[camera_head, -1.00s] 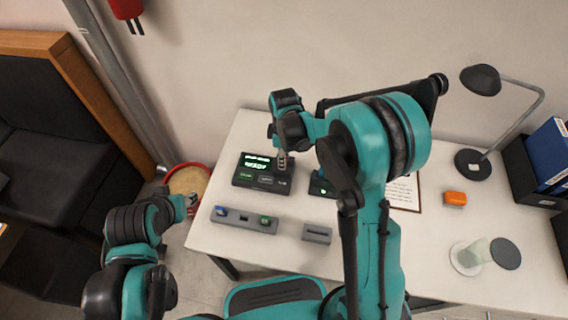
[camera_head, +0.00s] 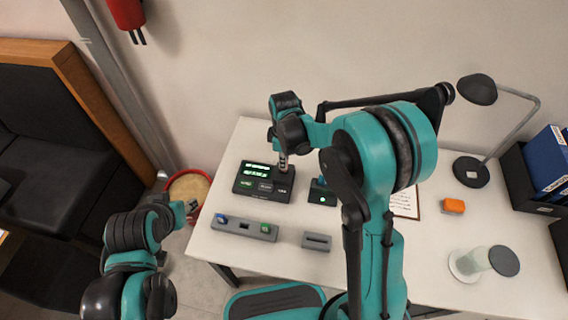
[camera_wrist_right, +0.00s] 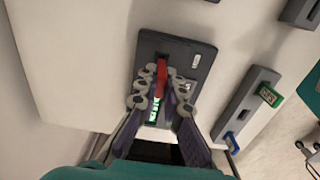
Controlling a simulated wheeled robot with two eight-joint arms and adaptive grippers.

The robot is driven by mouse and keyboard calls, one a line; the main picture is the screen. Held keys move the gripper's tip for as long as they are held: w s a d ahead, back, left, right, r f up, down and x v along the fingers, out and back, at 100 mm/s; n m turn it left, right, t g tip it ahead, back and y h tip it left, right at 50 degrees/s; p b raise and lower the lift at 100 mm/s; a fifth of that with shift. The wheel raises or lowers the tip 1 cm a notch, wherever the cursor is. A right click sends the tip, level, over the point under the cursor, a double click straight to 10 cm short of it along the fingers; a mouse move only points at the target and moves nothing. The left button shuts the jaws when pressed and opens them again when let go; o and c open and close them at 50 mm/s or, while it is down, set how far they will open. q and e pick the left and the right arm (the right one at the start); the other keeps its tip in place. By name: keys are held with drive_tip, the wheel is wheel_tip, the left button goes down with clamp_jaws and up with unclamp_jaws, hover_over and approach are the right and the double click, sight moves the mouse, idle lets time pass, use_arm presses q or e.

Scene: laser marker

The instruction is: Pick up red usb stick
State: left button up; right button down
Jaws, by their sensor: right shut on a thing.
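The red usb stick (camera_wrist_right: 161,76) shows in the right wrist view, upright in the picture between my right gripper's fingers (camera_wrist_right: 161,92). The gripper is shut on it. The stick is over the dark device with a lit green screen (camera_wrist_right: 196,60); I cannot tell whether it touches the device. In the head view my right gripper (camera_head: 283,164) hangs at the right part of this device (camera_head: 250,184), and the stick cannot be made out there. My left gripper (camera_head: 191,207) is off the table's left edge, small, and its jaw state is unclear.
A grey holder (camera_head: 231,226) with a blue and a green stick lies in front of the device. A grey slotted block (camera_head: 316,241), a small dark unit with a green light (camera_head: 321,196), an orange object (camera_head: 453,206), a lamp (camera_head: 471,171) and a glass jar (camera_head: 475,262) stand on the white table.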

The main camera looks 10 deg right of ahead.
wheel_tip(320, 180, up, 2)
drive_tip(key=shift+r+p, duration=0.2)
drive_tip(key=shift+p, duration=0.2)
drive_tip(key=s+d+r+p, duration=0.3)
drive_tip(key=s+r, duration=0.3)
drive_tip(key=s, duration=0.5)
drive_tip(key=shift+d+r, duration=0.15)
drive_tip(key=shift+s, duration=0.1)
drive_tip(key=s+a, duration=0.2)
drive_tip(key=a, duration=0.7)
drive_tip(key=shift+a, duration=0.3)
drive_tip(key=shift+s, duration=0.1)
drive_tip(key=s+a, duration=0.2)
drive_tip(key=a, duration=0.7)
drive_tip(key=shift+a, duration=0.2)
